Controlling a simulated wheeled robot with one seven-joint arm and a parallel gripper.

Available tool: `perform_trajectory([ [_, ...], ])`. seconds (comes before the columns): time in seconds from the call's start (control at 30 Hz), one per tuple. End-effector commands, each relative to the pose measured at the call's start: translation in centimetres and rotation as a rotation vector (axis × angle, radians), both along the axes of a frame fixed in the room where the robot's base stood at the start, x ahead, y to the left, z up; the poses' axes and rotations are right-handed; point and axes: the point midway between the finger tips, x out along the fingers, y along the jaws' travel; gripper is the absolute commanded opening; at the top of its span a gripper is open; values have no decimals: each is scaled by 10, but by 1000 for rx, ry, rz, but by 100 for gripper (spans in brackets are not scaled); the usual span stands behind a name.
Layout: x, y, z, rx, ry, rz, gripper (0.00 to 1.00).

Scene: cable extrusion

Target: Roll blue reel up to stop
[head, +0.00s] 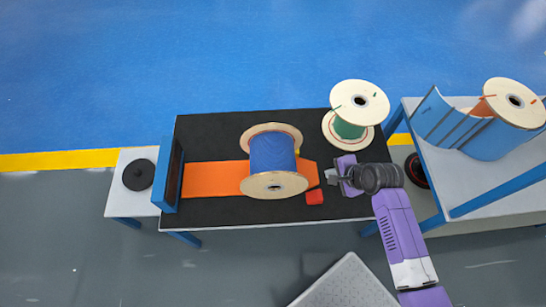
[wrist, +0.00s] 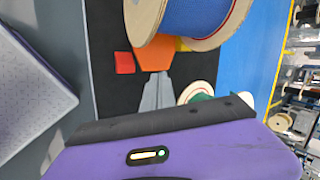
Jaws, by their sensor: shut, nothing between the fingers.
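The blue reel (head: 272,153) has wooden flanges and lies on its side across an orange strip (head: 210,179) on the black table top. In the wrist view the blue reel (wrist: 200,15) fills the top, just beyond my fingertips. A blue upright panel (head: 167,175), which looks like the stop, stands at the left end of the strip, with a clear gap between it and the reel. My gripper (head: 329,177) is right of the reel, near the strip's right end, shut and empty. In the wrist view its fingers (wrist: 158,88) point at the strip, apart from the reel.
A red block (head: 315,197) lies beside the strip's right end. A green reel (head: 348,128) stands on its flange at the table's back right. A blue rack (head: 440,122) with an orange reel (head: 512,103) is at right. A black disc (head: 139,175) lies on the left side table.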

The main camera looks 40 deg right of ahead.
Motion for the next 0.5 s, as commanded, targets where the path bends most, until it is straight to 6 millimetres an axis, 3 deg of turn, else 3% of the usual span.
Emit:
perform_trajectory([
  [0.03,14,-6,14,69,7,-65,0],
  [0.23,38,-12,29,278,53,-238,0],
  [0.5,48,-11,20,335,68,-281,0],
])
